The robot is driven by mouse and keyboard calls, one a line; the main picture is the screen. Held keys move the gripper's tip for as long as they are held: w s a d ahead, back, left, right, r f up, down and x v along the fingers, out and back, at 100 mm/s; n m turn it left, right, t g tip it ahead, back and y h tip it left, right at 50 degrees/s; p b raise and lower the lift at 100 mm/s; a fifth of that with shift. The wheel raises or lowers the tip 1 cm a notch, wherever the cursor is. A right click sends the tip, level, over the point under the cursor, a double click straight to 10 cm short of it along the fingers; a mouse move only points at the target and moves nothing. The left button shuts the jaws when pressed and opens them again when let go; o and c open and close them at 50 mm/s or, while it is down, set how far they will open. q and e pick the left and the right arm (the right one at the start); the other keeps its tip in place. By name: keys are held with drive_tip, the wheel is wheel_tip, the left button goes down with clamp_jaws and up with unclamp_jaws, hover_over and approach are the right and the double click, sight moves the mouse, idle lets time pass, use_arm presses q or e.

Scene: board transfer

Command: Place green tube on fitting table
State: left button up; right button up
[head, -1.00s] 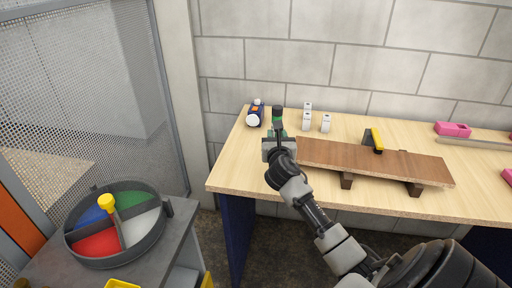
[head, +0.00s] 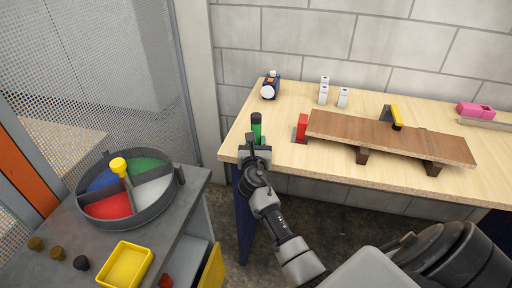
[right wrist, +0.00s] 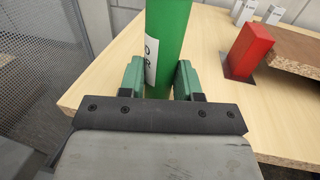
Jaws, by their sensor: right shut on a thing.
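The green tube (head: 257,128) has a dark cap and stands upright in my right gripper (head: 256,146). In the right wrist view the tube (right wrist: 167,40) shows a white label and sits between the green finger pads (right wrist: 160,80), which are shut on it. Gripper and tube are over the front left part of the light wooden table (head: 320,117). The tube's lower end is hidden by the gripper, so I cannot tell whether it touches the table. My left gripper is out of view.
A brown board (head: 390,138) rests on supports right of the tube, with a red block (head: 302,127) at its left end. A blue-white device (head: 270,86) and white blocks (head: 323,92) stand behind. A round divided tray (head: 153,208) and yellow bin (head: 126,266) are at left.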

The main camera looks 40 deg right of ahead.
drive_tip(key=shift+f, duration=0.25)
drive_tip(key=shift+f, duration=0.15)
drive_tip(key=o, duration=0.9)
drive_tip(key=shift+o, duration=0.2)
